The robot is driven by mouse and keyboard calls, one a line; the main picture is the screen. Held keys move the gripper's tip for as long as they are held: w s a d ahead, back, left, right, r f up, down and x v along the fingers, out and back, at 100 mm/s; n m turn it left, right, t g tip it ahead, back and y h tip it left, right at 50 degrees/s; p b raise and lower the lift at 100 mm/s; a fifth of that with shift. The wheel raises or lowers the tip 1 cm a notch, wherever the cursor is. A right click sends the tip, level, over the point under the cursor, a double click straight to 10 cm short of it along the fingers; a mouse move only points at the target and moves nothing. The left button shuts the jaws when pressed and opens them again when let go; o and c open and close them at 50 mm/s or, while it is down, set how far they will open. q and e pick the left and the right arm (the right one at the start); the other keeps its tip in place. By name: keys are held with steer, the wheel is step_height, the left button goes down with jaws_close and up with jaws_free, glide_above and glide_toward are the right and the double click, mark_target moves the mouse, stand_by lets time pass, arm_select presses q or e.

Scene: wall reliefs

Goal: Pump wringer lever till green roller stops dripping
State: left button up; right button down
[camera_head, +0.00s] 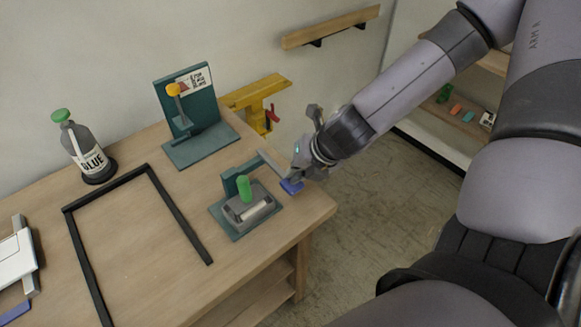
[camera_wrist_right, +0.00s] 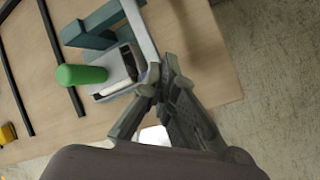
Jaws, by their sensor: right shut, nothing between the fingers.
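The wringer (camera_head: 229,226) has a teal base and stands near the table's front right corner. A green roller (camera_head: 244,188) rises above its grey tray, which holds a pale roll. In the right wrist view the green roller (camera_wrist_right: 82,76) is at the left. The grey lever (camera_head: 272,163) reaches right from a teal post, with a blue piece (camera_head: 291,187) near its end. My right gripper (camera_head: 298,172) is shut and empty at the lever's end; I cannot tell whether it touches. In the right wrist view its fingertips (camera_wrist_right: 160,72) meet beside the lever (camera_wrist_right: 140,28). Drips are too small to tell. My left gripper is out of view.
A black frame (camera_head: 181,217) lies on the wooden table (camera_head: 150,270). A glue bottle (camera_head: 85,150) stands behind it. A teal stand (camera_head: 199,147) with a yellow knob is at the back, near a yellow bracket (camera_head: 255,94). Open floor (camera_head: 375,215) lies to the right.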

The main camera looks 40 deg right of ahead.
steer(key=shift+r, duration=0.1)
steer(key=shift+w+r+p, duration=0.25)
steer(key=shift+r+p, duration=0.55)
steer(key=shift+r, duration=0.1)
steer(key=shift+w+r+p, duration=0.25)
steer(key=shift+r+p, duration=0.55)
steer(key=shift+r, duration=0.1)
steer(key=shift+w+r+p, duration=0.25)
steer(key=shift+r+p, duration=0.55)
steer(key=shift+r, duration=0.1)
steer(key=r+p, duration=0.2)
steer(key=w+r+p, duration=0.1)
steer(key=r+p, duration=0.1)
steer(key=r, duration=0.1)
steer(key=shift+w+a, duration=0.1)
steer(key=shift+w, duration=0.05)
steer(key=shift+f, duration=0.1)
